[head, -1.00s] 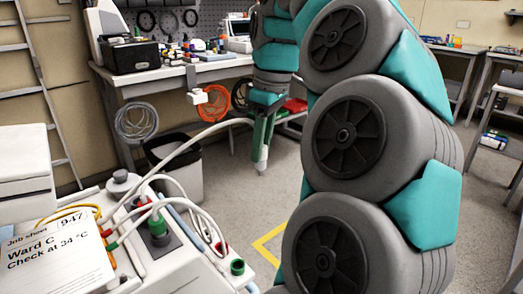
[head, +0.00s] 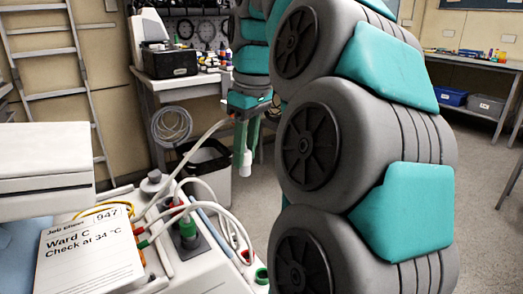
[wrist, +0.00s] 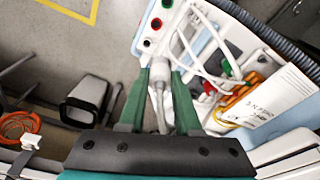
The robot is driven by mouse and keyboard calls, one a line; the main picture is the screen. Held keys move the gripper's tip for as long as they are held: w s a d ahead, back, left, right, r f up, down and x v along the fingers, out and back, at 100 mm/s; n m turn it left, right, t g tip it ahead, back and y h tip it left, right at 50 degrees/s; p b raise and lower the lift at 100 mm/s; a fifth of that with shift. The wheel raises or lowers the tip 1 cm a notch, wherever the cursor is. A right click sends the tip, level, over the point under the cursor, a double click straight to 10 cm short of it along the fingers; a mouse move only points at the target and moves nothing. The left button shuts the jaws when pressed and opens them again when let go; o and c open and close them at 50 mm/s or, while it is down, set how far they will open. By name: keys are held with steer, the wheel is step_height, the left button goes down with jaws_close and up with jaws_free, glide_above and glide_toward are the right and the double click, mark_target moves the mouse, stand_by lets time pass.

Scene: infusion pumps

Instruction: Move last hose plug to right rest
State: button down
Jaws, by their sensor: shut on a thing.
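My gripper (head: 247,130) is shut on a pale hose plug (head: 244,162), held above the floor near the bin. A white hose runs from it to the machine (head: 215,272) at the lower left. In the wrist view the plug (wrist: 158,95) sits between my green fingers (wrist: 160,76), pointing towards the machine's end. That end has a red-ringed socket (wrist: 155,24) and a dark one (wrist: 147,43). A green plug (head: 187,229) stands upright in a dark square base on the machine. A green ring (head: 262,275) is at its right edge. I cannot tell which is the right rest.
A job sheet (head: 88,250) reading "Ward C, Check at 34 °C" leans on the machine. A grey bin (head: 212,185) stands on the floor behind it. A workbench (head: 190,84) and ladder (head: 60,75) are at the back.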

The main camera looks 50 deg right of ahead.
steer(key=w+a+p, duration=0.1)
steer(key=w+a, duration=1)
steer(key=w, duration=0.1)
steer(key=shift+w+f+b, duration=0.2)
steer(key=shift+f+b, duration=1)
steer(key=shift+f, duration=1.4)
steer(key=shift+s+f+b, duration=0.1)
steer(key=shift+f+b, duration=0.6)
steer(key=shift+f, duration=0.95)
steer(key=c, duration=0.5)
jaws_free()
steer(key=shift+r, duration=0.1)
steer(key=shift+s+d+r+p, duration=0.1)
steer(key=shift+s+r, duration=0.1)
steer(key=shift+r, duration=1.1)
steer(key=shift+s+r+p, duration=0.15)
steer(key=shift+r, duration=1.1)
steer(key=shift+s+d+r+p, duration=0.1)
steer(key=shift+s+r, duration=0.1)
steer(key=shift+r, duration=1.1)
steer(key=shift+s, duration=0.1)
